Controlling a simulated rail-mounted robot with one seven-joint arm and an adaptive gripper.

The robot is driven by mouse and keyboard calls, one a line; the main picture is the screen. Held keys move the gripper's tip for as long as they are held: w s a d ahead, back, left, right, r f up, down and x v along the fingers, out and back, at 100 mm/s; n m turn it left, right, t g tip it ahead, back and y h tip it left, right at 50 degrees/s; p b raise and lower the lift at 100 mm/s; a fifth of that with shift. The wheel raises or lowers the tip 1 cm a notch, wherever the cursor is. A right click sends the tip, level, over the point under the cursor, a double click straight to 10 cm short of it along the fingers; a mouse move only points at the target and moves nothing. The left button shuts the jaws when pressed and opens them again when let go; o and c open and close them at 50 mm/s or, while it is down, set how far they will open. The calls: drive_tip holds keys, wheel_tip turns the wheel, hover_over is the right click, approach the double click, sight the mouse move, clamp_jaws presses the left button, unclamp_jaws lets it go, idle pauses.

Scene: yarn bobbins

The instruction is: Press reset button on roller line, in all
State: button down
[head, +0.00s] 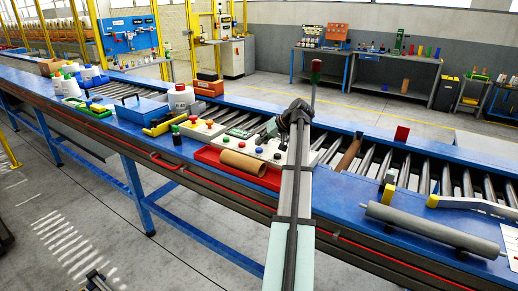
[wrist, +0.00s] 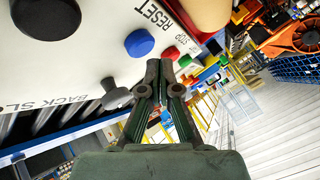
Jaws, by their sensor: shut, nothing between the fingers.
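A white control panel (wrist: 85,60) with printed lettering fills the left of the wrist view. Its round blue button (wrist: 139,43) sits beside the word RESET. A red button (wrist: 171,53) and a green button (wrist: 184,61) are to the right of it, and a large black knob (wrist: 45,15) is at upper left. My gripper (wrist: 159,66) is shut and empty, its tips just below the blue button in the picture; contact cannot be told. In the head view my gripper (head: 272,128) is over the panel on the roller line, and the blue button (head: 259,150) shows left of my arm.
A red tray (head: 222,164) with a cardboard tube (head: 243,162) lies in front of the panel. A box with red and green buttons (head: 203,130) stands to its left. A grey roller (head: 430,228) lies on the blue rail at right. A dark grey knob (wrist: 117,97) is near my fingers.

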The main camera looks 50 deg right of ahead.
sight(261, 149)
idle(0.3)
drive_tip(key=shift+r+p, duration=1.15)
drive_tip(key=shift+r, duration=1.4)
